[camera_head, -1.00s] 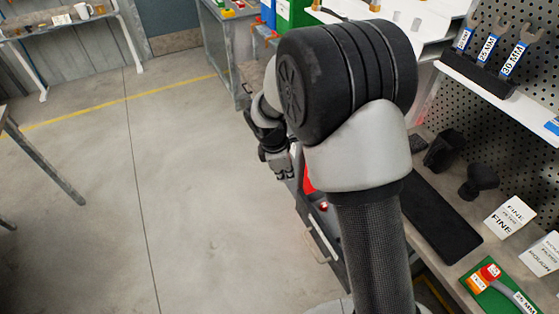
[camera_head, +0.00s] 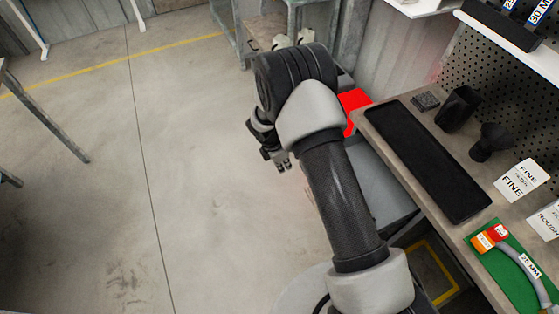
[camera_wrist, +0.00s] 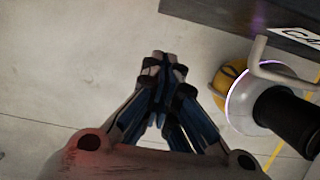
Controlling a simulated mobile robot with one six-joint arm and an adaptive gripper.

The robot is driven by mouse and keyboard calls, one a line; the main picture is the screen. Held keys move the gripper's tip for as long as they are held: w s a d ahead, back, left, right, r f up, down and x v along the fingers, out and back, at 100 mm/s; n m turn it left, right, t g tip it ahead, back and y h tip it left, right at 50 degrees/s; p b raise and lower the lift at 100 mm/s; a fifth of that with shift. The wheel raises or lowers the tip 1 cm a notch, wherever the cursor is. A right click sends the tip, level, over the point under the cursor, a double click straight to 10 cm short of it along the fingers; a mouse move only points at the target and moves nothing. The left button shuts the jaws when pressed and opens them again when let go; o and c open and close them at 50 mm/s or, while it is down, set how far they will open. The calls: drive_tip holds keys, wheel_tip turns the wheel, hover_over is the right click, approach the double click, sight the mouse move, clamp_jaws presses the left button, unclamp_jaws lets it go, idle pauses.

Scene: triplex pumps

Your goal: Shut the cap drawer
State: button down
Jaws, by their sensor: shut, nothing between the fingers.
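In the wrist view, a dark drawer front (camera_wrist: 235,14) crosses the top right. It carries a white label (camera_wrist: 298,36) of which only the first letters, "CA", show. A pale bar handle (camera_wrist: 257,48) stands out from it. My gripper (camera_wrist: 163,60) is shut and empty, to the left of the handle and apart from the drawer front. In the head view, my gripper (camera_head: 284,167) hangs over open floor, left of the bench. My arm hides much of the bench's front there, and I cannot tell how far the drawer stands open.
The bench (camera_head: 372,117) holds a black mat (camera_head: 428,160), dark fittings, FINE and ROUGH cards and a green board (camera_head: 517,285). A red surface (camera_head: 354,104) and grey cabinet body (camera_head: 372,185) show beside my arm.

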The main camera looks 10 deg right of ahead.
drive_tip(key=shift+w+d+r+b, duration=0.1)
drive_tip(key=shift+w+d, duration=0.1)
drive_tip(key=shift+d, duration=0.35)
drive_tip(key=shift+w+d+r+b, duration=0.1)
drive_tip(key=shift+w+d, duration=0.15)
drive_tip(key=shift+d, duration=0.35)
drive_tip(key=shift+w+d+b, duration=0.1)
drive_tip(key=shift+w+d, duration=0.1)
drive_tip(key=shift+d, duration=0.35)
drive_tip(key=shift+d, duration=0.1)
